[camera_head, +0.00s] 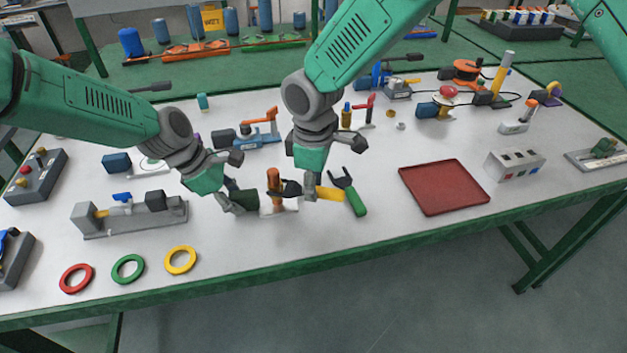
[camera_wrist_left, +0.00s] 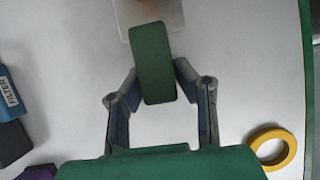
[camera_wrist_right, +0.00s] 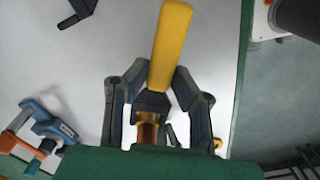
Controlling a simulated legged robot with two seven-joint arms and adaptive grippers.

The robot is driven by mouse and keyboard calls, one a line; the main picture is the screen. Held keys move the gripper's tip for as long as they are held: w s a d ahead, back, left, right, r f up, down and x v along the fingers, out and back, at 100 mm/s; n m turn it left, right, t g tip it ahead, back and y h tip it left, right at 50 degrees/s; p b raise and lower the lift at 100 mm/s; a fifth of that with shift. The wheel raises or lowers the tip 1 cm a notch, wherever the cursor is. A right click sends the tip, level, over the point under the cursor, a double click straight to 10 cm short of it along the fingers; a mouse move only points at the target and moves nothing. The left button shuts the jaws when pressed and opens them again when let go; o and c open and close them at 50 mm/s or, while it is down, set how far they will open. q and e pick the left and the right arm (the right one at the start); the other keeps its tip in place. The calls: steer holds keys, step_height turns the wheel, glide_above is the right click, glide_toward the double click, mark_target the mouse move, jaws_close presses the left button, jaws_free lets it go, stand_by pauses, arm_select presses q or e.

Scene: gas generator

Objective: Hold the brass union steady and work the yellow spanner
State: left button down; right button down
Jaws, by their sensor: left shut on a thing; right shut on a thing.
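An upright copper-coloured pipe (camera_head: 274,178) stands on a pale base plate (camera_head: 284,209) at the table's front middle. In the right wrist view, a brass union (camera_wrist_right: 148,117) shows around it, partly hidden. My left gripper (camera_head: 238,200) is shut on a green handle (camera_wrist_left: 153,62) left of the pipe. That handle's far end reaches over the base plate; its contact with the union is hidden. My right gripper (camera_head: 309,187) is shut on the yellow spanner (camera_head: 329,194), right of the pipe. Its dark head (camera_wrist_right: 151,102) is at the union; how it is seated is unclear.
A loose spanner with a green handle (camera_head: 355,201) lies just right of my right gripper. A red tray (camera_head: 444,187) lies further right. A grey fixture (camera_head: 135,218) and red, green and yellow rings (camera_head: 180,260) are at left. The table's front edge is close.

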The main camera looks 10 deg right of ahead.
arm_select(q)
steer(key=shift+s, duration=0.1)
arm_select(e)
steer(key=s+m, duration=0.1)
steer(key=s+a+m, duration=0.1)
steer(key=m, duration=0.1)
steer(key=shift+a+m, duration=0.3)
steer(key=shift+s+a+r+m, duration=0.1)
steer(key=shift+s+a+m, duration=0.3)
steer(key=shift+m, duration=0.4)
steer(key=shift+s+a+m, duration=0.15)
steer(key=shift+a+m, duration=0.35)
steer(key=shift+m, duration=0.3)
steer(key=shift+n, duration=0.5)
steer(key=shift+s+d, duration=0.45)
steer(key=shift+s, duration=0.4)
steer(key=shift+s+d, duration=0.5)
steer(key=shift+s, duration=0.3)
steer(key=shift+s+d, duration=0.45)
steer(key=shift+s, duration=0.4)
steer(key=shift+r, duration=2.45)
